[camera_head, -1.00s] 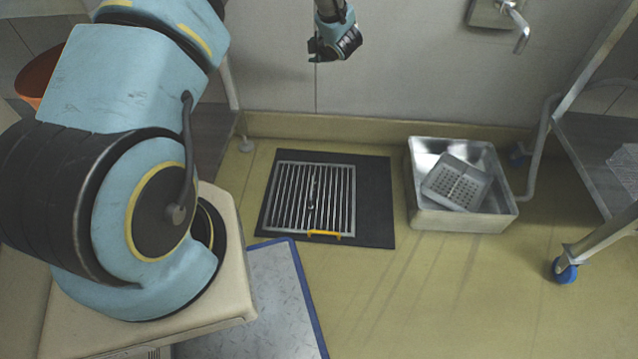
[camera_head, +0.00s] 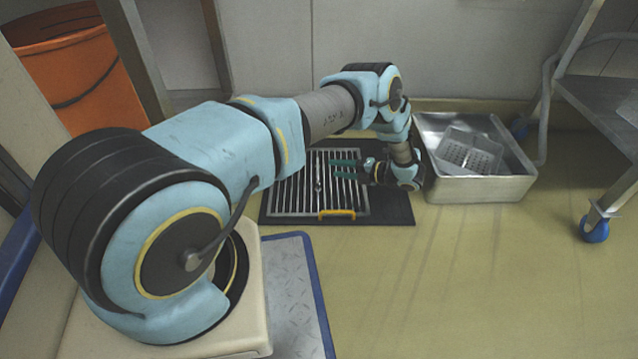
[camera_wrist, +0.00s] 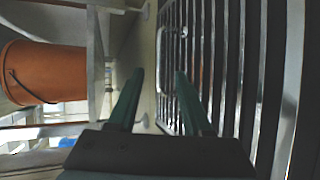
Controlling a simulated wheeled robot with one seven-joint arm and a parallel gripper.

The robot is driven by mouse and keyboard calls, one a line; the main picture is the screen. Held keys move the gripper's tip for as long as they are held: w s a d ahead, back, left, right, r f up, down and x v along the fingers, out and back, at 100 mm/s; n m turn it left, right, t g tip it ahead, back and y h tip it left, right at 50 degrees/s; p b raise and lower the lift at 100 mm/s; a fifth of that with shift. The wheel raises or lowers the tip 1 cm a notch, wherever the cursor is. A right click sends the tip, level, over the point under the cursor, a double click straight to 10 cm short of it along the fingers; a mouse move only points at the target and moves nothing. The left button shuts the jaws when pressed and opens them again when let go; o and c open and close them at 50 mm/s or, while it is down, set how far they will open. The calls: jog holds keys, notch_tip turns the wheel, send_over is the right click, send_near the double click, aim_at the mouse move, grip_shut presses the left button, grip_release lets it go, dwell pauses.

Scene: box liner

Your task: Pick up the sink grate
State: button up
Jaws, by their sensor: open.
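The sink grate (camera_head: 292,197) is a rectangular metal grille with parallel bars, lying flat on a black mat (camera_head: 400,207) on the floor. A yellow piece (camera_head: 337,214) sits at its near edge, and a small metal handle (camera_head: 318,186) shows near its middle. My gripper (camera_head: 338,168) is open and empty, low over the right part of the grate, fingers pointing left. In the wrist view my two green fingers (camera_wrist: 158,100) are apart, with the grate bars (camera_wrist: 230,70) along the right side.
A metal basin (camera_head: 478,190) holding a perforated tray (camera_head: 468,153) stands close right of the mat. A metal rack with a blue caster (camera_head: 595,228) is further right. An orange bucket (camera_head: 85,85) is at the back left.

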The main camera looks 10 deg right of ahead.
aim_at(318, 166)
jog(key=b+x, duration=0.3)
jog(key=x, duration=0.4)
jog(key=shift+a+f, duration=0.15)
jog(key=shift+a, duration=0.05)
jog(key=shift+w+a, duration=0.2)
jog(key=shift+a, duration=0.05)
jog(key=shift+c, duration=0.4)
grip_shut()
dwell(0.5)
